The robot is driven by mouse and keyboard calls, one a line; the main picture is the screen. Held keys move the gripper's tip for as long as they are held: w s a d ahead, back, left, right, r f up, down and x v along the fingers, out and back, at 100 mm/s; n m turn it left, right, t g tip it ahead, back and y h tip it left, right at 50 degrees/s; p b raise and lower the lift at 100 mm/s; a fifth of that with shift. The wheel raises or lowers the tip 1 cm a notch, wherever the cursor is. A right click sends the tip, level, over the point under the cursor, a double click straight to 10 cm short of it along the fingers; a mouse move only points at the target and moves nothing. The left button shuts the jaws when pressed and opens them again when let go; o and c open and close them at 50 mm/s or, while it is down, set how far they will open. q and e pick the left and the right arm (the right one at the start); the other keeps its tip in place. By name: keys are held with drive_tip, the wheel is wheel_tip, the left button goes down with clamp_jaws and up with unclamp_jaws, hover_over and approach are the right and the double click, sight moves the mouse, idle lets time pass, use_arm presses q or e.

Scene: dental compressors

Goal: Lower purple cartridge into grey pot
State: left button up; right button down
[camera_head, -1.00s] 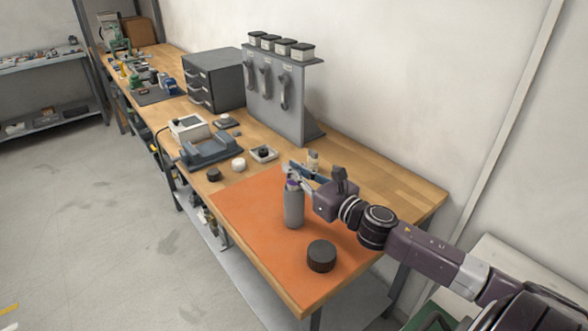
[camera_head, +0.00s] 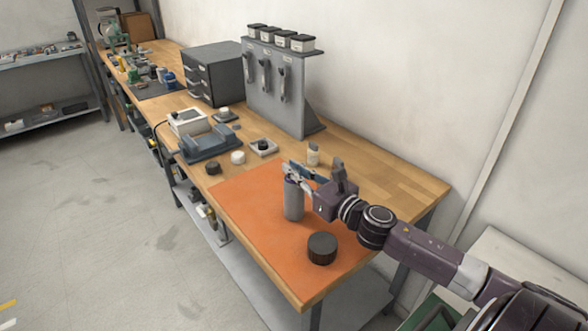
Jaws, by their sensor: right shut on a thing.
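The grey pot (camera_head: 293,203) stands upright on the orange mat (camera_head: 252,226). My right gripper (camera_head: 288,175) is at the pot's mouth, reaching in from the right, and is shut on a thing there. The purple cartridge cannot be made out now; the gripper fingers and the pot's wall hide it. How deep it sits in the pot I cannot tell. My left gripper is not in view.
A black round lid (camera_head: 322,248) lies on the mat in front of the pot. A small bottle (camera_head: 313,155) stands behind the gripper. A blue-grey cradle (camera_head: 208,143), a white cap (camera_head: 238,157) and a dark cap (camera_head: 213,168) are to the left. The mat's front left is clear.

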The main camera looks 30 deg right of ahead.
drive_tip(key=c, duration=2)
unclamp_jaws()
drive_tip(key=shift+o, duration=0.2)
drive_tip(key=shift+s, duration=0.1)
drive_tip(key=s+d, duration=0.1)
drive_tip(key=s, duration=1)
drive_tip(key=shift+s+d, duration=0.2)
drive_tip(key=shift+s, duration=0.2)
drive_tip(key=shift+r, duration=0.1)
